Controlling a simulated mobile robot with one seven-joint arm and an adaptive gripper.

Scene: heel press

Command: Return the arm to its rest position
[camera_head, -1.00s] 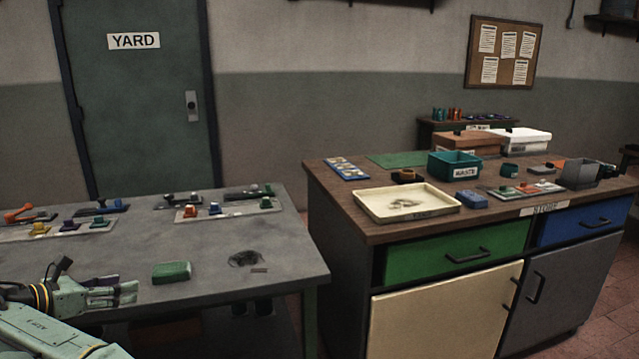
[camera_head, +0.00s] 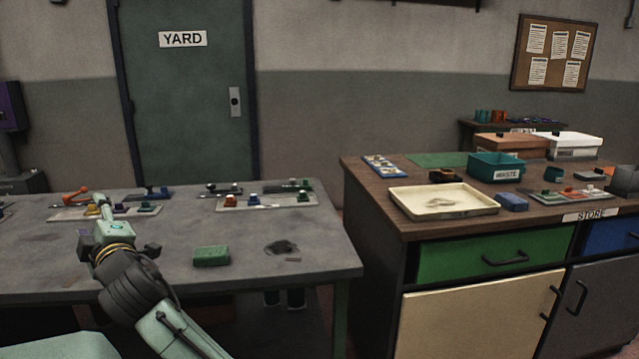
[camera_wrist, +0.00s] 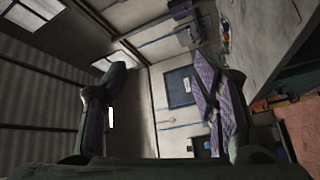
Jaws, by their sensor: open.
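My arm (camera_head: 135,285) rises from the bottom of the head view and is folded upward over the left part of the grey table. In the wrist view my gripper (camera_wrist: 160,80) is open, with its two purple-padded fingers wide apart and nothing between them. In the head view I cannot make out the fingers; they are hidden or turned away. The wrist view is turned on its side and looks across the room to a far wall, with the underside or edge of a surface at the right.
The grey table (camera_head: 330,262) holds a green block (camera_head: 211,256), a dark patch (camera_head: 281,248) and trays of small tools at the back. A wooden-topped cabinet (camera_head: 365,178) with a cream tray (camera_head: 443,212) and a teal waste bin (camera_head: 496,167) stands to the right.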

